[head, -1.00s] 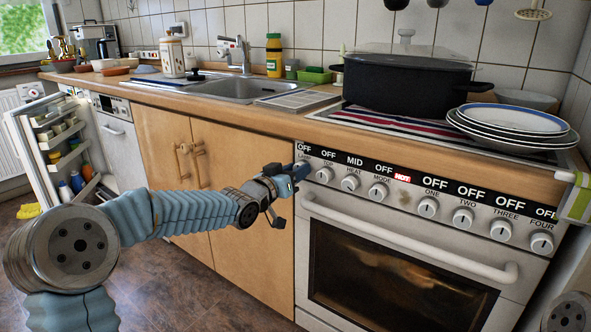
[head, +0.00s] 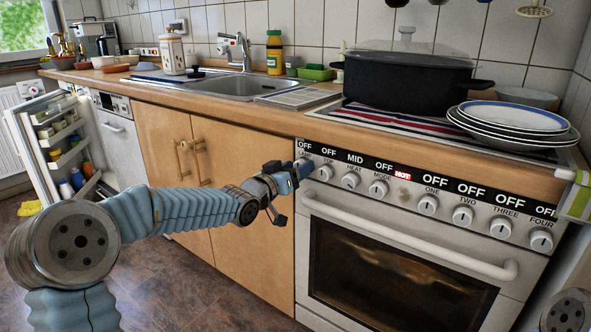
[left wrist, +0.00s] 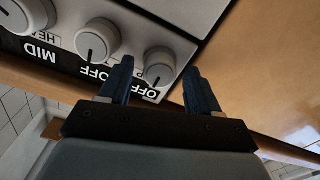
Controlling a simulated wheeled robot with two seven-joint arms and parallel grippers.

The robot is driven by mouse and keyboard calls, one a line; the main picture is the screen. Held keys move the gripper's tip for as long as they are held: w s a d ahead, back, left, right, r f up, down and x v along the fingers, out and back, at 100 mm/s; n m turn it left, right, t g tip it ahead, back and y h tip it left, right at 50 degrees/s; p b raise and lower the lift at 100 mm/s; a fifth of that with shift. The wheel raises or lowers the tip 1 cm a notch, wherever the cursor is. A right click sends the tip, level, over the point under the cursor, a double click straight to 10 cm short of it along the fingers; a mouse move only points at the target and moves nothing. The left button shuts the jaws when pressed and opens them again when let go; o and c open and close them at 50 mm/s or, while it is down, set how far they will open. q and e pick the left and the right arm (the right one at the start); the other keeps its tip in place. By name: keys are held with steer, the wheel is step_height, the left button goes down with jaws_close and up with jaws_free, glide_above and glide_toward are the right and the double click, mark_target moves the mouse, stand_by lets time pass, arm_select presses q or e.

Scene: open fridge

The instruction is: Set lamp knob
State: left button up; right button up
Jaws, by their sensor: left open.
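The oven's control panel has a row of white round knobs. The leftmost knob (left wrist: 158,62) lies between the fingertips of my left gripper (left wrist: 161,74) in the left wrist view, with a finger on each side and "OFF" printed beside it. Contact with the fingers cannot be told. In the head view my left gripper (head: 297,172) is at the panel's left end, partly covering that knob and its lower label. The fingers are apart. My right gripper is out of sight.
The neighbouring knob (head: 325,174) is close on the right, with several more beyond. The oven handle (head: 410,235) sticks out below. A black pot (head: 405,86) and stacked plates (head: 514,122) stand on top. The fridge door (head: 35,155) is open at left.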

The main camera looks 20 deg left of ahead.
arm_select(q)
steer(key=v, duration=1.3)
steer(key=shift+s, duration=0.4)
steer(key=shift+a, duration=0.1)
steer(key=s+d+f+n+g, duration=0.1)
steer(key=d+f+g, duration=0.15)
steer(key=f, duration=0.85)
steer(key=s+d+f+n+g+y, duration=0.1)
steer(key=s+d+f+g, duration=0.15)
steer(key=f, duration=0.75)
steer(key=s+d+f+n+g, duration=0.1)
steer(key=d+f+g, duration=0.15)
steer(key=f, duration=0.85)
steer(key=s+d+f+g, duration=0.2)
steer(key=s+f+g, duration=0.2)
steer(key=s+f, duration=0.4)
steer(key=s+d+f+g+y, duration=0.1)
steer(key=s+d+f+g, duration=0.2)
steer(key=s+f, duration=0.6)
steer(key=s+g, duration=0.1)
steer(key=s, duration=0.2)
steer(key=shift+s+d+f+g, duration=0.3)
steer(key=shift+s+d+g, duration=0.05)
